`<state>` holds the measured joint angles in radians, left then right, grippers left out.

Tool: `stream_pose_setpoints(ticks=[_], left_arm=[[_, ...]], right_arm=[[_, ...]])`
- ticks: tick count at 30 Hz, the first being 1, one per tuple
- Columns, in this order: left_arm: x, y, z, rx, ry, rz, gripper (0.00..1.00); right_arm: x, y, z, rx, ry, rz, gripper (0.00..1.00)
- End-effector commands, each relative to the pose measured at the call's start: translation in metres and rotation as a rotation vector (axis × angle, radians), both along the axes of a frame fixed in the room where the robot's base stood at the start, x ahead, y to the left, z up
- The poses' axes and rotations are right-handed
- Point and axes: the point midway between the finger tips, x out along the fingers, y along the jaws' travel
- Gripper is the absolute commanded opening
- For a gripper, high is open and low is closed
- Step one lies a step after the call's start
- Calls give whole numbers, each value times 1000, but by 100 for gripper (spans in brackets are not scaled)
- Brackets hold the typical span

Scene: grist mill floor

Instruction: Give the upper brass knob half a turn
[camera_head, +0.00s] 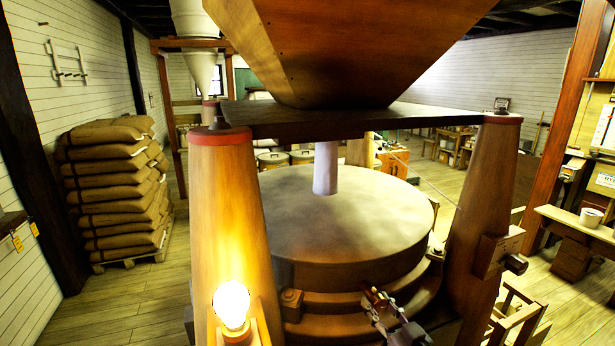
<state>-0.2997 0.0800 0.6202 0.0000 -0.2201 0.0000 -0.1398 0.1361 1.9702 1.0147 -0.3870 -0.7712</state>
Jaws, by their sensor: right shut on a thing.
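My right gripper (380,308) is at the lower middle, in front of the stepped wooden casing of the millstone (345,225). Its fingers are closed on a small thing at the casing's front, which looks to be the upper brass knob. The knob is mostly hidden by the fingers, and I cannot make out its turn position. No second brass knob shows clearly. My left gripper is not in view.
A lit bulb (231,303) stands low by the left wooden post (225,190). The right post (485,210) carries a wooden box with a dark knob (515,263). A hopper (330,50) hangs above the stone. Stacked sacks (115,190) stand at left.

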Motion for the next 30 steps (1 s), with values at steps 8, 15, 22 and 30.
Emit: stream_pose_setpoints(ticks=[8, 15, 22, 30], left_arm=[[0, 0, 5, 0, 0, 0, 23], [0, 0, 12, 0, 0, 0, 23], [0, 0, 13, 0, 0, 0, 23], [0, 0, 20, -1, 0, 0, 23]], right_arm=[[0, 0, 0, 143, 53, 0, 0], [0, 0, 2, 254, 94, -1, 0], [0, 1, 0, 351, 127, -1, 0], [0, 1, 2, 479, 174, -1, 0]])
